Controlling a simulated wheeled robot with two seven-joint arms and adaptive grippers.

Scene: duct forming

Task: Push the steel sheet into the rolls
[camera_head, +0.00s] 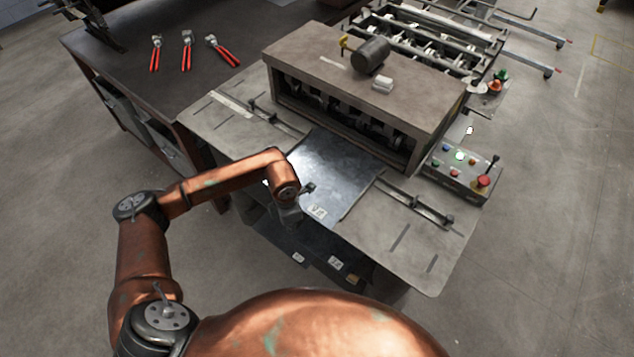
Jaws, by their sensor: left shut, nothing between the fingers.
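The steel sheet (340,170) is a shiny flat piece lying on the feed table of the forming machine, between two guide rails. Its far edge reaches the dark opening under the machine's top cover, where the rolls (345,110) show in part. A small white label is on its near end. My left gripper (290,216) is at the near left corner of the sheet, pointing down. It is shut and holds nothing. Whether its tips touch the sheet's edge cannot be told. My right gripper is not in view.
The left guide rail (275,119) and right guide rail (415,203) flank the sheet. A control box (462,170) with coloured buttons stands at the right. A dark workbench (185,85) with several red-handled snips is at the back left. More labelled sheets (325,262) lie below the table.

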